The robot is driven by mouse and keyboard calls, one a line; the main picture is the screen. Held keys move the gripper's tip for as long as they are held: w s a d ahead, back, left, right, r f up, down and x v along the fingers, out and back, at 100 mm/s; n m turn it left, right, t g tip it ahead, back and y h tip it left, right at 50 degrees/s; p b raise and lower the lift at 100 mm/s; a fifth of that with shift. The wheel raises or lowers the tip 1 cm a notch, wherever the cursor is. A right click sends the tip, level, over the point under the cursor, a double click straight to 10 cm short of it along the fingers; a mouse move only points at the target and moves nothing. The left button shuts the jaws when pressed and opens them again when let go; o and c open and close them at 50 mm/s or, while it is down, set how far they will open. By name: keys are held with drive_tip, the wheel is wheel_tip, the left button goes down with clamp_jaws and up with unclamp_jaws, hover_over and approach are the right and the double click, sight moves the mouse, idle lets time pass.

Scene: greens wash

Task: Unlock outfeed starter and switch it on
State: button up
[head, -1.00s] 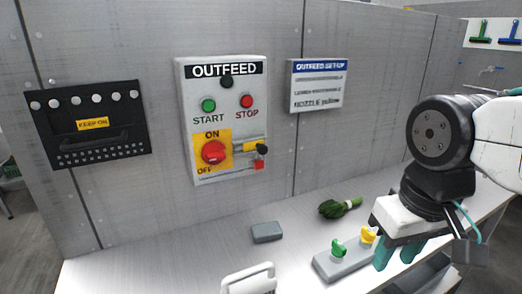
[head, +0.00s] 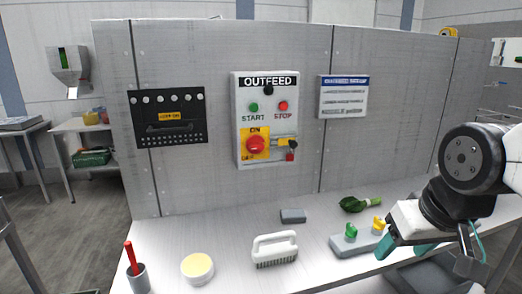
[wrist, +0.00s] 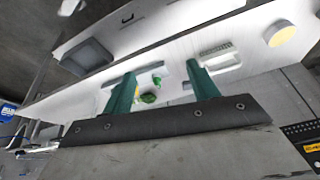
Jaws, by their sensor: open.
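The white OUTFEED starter box (head: 264,118) is mounted on the grey panel wall. It has a green START button (head: 254,107) and a red STOP button (head: 283,106). Its red rotary switch (head: 256,145) sits on a yellow plate marked ON and OFF. To the right of the switch are a yellow tag with dark hardware (head: 288,142) and a small red padlock-like piece (head: 291,156); how they fasten is too small to tell. My gripper (head: 412,248) is at the right above the bench, well away from the box. In the wrist view its teal fingers (wrist: 160,92) are apart and empty.
On the bench are a grey holder (head: 345,246) with green and yellow nozzles, greens (head: 355,204), a grey block (head: 292,216), a white brush (head: 275,250), a round yellow-topped tub (head: 197,268) and a cup (head: 137,278) with a red-handled tool. A setup sign (head: 344,97) hangs right of the box.

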drive_tip(key=w+a+r+n+t+y, duration=0.15)
drive_tip(key=w+a+t, duration=0.25)
drive_tip(key=w+a, duration=0.45)
drive_tip(key=w+a+r+n+t+y, duration=0.1)
drive_tip(key=w+a+t+y, duration=0.3)
drive_tip(key=w, duration=0.8)
drive_tip(key=t+h, duration=0.1)
drive_tip(key=t, duration=0.4)
approach(258, 147)
drive_tip(key=w, duration=0.2)
drive_tip(key=x, duration=0.7)
drive_tip(key=shift+w+a, duration=0.2)
drive_tip(key=shift+a, duration=0.15)
drive_tip(key=shift+r, duration=0.1)
drive_tip(key=c, duration=1)
